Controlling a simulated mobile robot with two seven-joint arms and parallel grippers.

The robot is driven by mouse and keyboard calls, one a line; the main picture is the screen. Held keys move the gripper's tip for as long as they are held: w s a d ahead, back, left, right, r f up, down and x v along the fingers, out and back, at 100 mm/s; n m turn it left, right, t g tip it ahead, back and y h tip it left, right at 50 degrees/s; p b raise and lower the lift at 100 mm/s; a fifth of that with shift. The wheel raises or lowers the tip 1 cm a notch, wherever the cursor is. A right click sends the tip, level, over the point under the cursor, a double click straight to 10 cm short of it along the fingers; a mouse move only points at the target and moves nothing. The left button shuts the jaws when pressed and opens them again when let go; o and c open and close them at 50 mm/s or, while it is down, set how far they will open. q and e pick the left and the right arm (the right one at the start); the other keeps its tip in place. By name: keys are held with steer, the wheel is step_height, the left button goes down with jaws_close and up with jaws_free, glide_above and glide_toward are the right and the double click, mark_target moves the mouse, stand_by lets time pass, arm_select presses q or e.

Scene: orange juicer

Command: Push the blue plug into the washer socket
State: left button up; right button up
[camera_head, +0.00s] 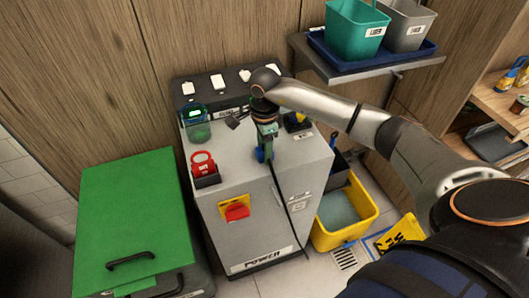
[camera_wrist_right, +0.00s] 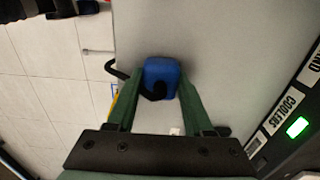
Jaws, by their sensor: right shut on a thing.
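The blue plug (camera_head: 260,154) is held above the top of the grey power cabinet (camera_head: 282,167), with a black cord hanging down the cabinet's front. In the right wrist view the blue plug (camera_wrist_right: 161,72) sits between the two green fingers, its black cord curling beside it. My right gripper (camera_head: 266,142) is shut on it. A black panel (camera_head: 232,84) with several white plates stands along the cabinet's back edge. I cannot tell which socket is the washer's. In the right wrist view a plate reads COOLERS (camera_wrist_right: 283,112), beside a lit green light (camera_wrist_right: 297,127). My left gripper is not in view.
A red tagged item (camera_head: 203,163) in a dark holder and a green translucent container (camera_head: 197,126) stand on the cabinet's left. A red rotary switch (camera_head: 237,211) is on its front. A green-lidded bin (camera_head: 134,215) stands left, a yellow bucket (camera_head: 357,226) right. A shelf with tubs overhangs at right.

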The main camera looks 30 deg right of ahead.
steer(key=shift+r, duration=0.45)
step_height(320, 180, up, 2)
steer(key=shift+w+r+b, duration=0.1)
steer(key=shift+r+b, duration=0.1)
steer(key=shift+b, duration=0.15)
steer(key=s+a+r, duration=0.9)
steer(key=a, duration=0.1)
steer(key=shift+s+a+r+b, duration=0.25)
steer(key=shift+r+b, duration=0.1)
steer(key=shift+b, duration=0.05)
